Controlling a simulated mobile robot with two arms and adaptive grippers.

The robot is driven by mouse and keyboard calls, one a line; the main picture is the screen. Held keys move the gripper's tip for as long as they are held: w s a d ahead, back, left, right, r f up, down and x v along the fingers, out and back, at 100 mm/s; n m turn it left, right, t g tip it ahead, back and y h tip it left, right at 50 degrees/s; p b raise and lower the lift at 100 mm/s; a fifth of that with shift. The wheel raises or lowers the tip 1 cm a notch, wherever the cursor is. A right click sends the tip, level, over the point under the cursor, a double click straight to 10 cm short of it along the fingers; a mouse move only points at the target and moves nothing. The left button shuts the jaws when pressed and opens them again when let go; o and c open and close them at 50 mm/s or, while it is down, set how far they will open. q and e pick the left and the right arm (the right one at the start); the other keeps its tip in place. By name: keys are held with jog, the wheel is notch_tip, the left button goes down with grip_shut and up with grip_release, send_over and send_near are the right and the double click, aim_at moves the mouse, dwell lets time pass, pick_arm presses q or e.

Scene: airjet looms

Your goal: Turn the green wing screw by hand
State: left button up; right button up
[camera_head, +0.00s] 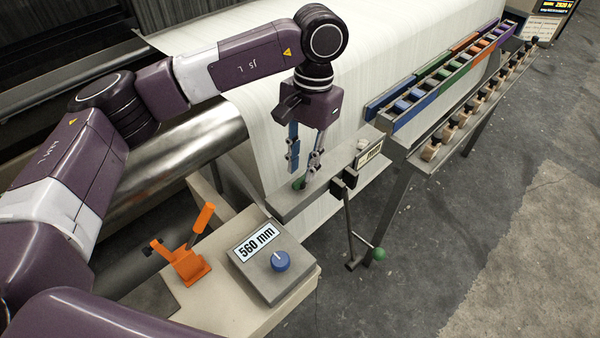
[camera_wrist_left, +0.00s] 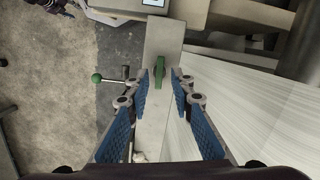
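The green wing screw (camera_head: 298,184) sits on the grey metal bar (camera_head: 283,205) beside the white cloth, partly hidden behind my left gripper in the head view. In the left wrist view the green wing screw (camera_wrist_left: 160,72) stands upright in the picture, between and just beyond the fingertips. My left gripper (camera_head: 302,171) points down at it. Its two blue-padded fingers (camera_wrist_left: 165,80) are apart, with a gap on both sides of the screw, and hold nothing. I cannot tell the exact height of the tips above the bar. My right gripper is not in view.
A lever with a green ball knob (camera_head: 379,254) hangs beside the bar. A rail of coloured blocks (camera_head: 440,75) runs to the back right.

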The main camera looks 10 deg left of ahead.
pick_arm(q)
jog(key=shift+s+f, duration=0.15)
jog(key=shift+f, duration=0.7)
jog(key=shift+f+b, duration=0.1)
jog(key=shift+b, duration=0.4)
grip_shut()
